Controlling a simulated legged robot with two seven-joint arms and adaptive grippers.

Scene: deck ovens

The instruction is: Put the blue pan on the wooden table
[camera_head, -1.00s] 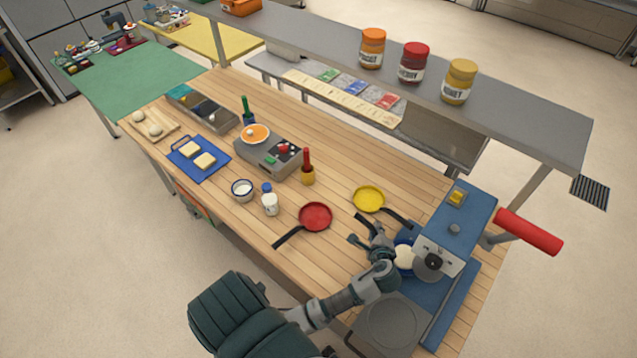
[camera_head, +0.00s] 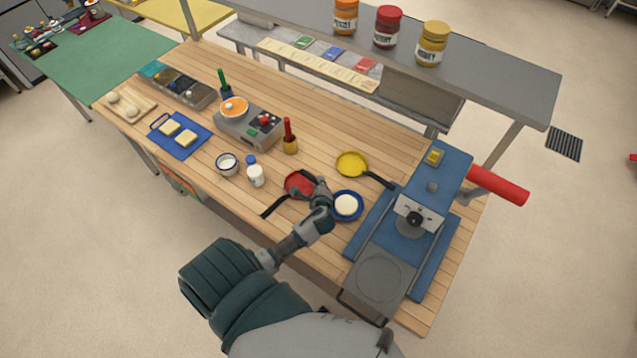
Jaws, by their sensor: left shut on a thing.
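The blue pan (camera_head: 359,212) is round with a blue rim and holds a pale round thing (camera_head: 346,205). It appears over the wooden table (camera_head: 310,230), left of the blue press; I cannot tell whether it touches the wood. My left gripper (camera_head: 322,192) is at the pan's left side, shut on it; the fingers and arm hide the grip and any handle. The gripper also covers part of the red pan (camera_head: 298,183) behind it. My right gripper is not in view.
A yellow pan (camera_head: 352,163) lies just behind the blue pan. The blue press (camera_head: 437,200) with a red handle stands to the right, its grey plate (camera_head: 380,277) in front. A grey shelf (camera_head: 480,80) overhangs the back.

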